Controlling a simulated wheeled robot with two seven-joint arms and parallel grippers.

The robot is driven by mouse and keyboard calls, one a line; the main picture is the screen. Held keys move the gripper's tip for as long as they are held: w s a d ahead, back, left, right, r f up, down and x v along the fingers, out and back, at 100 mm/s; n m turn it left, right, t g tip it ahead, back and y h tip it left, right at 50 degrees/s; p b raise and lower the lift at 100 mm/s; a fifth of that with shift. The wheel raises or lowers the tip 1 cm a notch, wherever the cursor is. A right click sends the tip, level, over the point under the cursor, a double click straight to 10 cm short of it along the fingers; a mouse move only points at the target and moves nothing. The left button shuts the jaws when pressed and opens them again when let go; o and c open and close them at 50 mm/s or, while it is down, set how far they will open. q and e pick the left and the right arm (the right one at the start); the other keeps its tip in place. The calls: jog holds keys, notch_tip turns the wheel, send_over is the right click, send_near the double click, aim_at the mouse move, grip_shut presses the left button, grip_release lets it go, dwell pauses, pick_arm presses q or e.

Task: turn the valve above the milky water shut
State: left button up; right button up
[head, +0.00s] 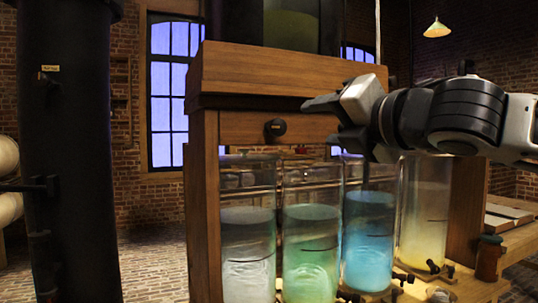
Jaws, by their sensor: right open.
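Several clear glass jars stand in a row under a wooden beam (225,127). The leftmost jar (247,245) holds whitish, cloudy water. Beside it are a green jar (310,255), a blue jar (368,240) and a pale yellow jar (424,225). A dark round valve knob (275,129) sits on the beam, above and between the whitish and green jars. My right gripper (320,121) is open and points left, a little right of the knob and apart from it in the picture. Its arm hides the beam's right part and any knobs there. My left gripper is out of view.
A thick dark column (70,150) with side fittings stands at the left. Small dark taps (403,277) sit low at the jars. A brown bottle (488,257) stands on the bench at the right. A wooden post (202,210) borders the jars on the left.

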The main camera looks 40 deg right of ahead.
aim_at(280, 128)
jog(key=w+d, duration=0.1)
jog(key=w, duration=0.4)
jog(key=w+d, duration=0.1)
jog(key=w, duration=0.4)
jog(key=w+d+p, duration=0.1)
jog(key=w, duration=0.4)
jog(key=shift+w+d+f, duration=0.15)
jog(key=shift+d+f, duration=0.05)
jog(key=shift+f, duration=0.1)
jog(key=c, duration=1)
